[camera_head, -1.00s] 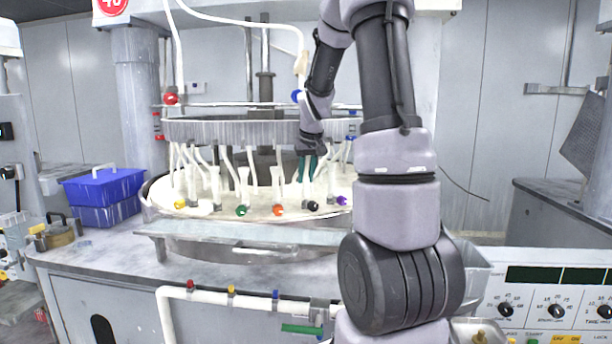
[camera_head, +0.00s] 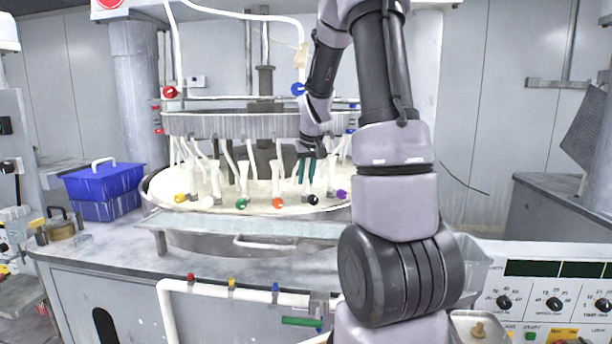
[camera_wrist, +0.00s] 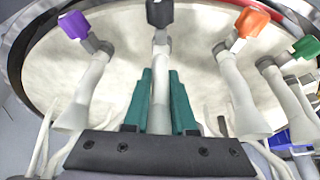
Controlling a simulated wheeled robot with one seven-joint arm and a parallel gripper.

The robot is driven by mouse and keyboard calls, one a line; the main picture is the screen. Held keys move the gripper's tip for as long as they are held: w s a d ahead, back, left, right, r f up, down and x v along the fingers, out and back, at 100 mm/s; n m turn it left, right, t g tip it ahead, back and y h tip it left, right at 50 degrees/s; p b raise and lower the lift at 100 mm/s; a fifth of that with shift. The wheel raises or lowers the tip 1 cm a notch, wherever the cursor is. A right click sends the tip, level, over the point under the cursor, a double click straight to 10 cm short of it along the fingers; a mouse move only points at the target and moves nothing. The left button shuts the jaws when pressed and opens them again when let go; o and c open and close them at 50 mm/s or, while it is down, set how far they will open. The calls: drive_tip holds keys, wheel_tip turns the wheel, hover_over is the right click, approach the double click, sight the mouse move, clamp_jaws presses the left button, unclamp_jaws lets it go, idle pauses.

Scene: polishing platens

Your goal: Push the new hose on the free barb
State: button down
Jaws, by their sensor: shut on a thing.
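My gripper (camera_head: 307,172) is at the near right edge of the ring of hoses, low over the round basin. In the wrist view its two teal fingers (camera_wrist: 161,82) are shut on a white hose (camera_wrist: 161,62), which runs up between them. The far end of this hose is at a grey fitting with a black knob (camera_wrist: 160,13); the black knob also shows in the head view (camera_head: 313,200). I cannot tell whether the hose is seated on the barb there. Neighbouring white hoses lead to fittings with purple (camera_wrist: 74,25), orange (camera_wrist: 252,23) and green (camera_wrist: 306,47) knobs.
The neighbouring hoses stand close on both sides of my fingers. A grey ring (camera_head: 215,125) hangs above the basin (camera_head: 160,198). A pale shelf (camera_head: 250,228) lies in front. Blue boxes (camera_head: 104,184) stand at the left, and a control panel (camera_head: 555,290) is at the lower right.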

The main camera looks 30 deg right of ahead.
drive_tip(key=shift+f, duration=0.25)
drive_tip(key=c, duration=0.7)
unclamp_jaws()
drive_tip(key=shift+o, duration=0.2)
drive_tip(key=shift+r, duration=0.1)
drive_tip(key=v, duration=1)
drive_tip(key=shift+r, duration=0.25)
drive_tip(key=shift+s, duration=0.15)
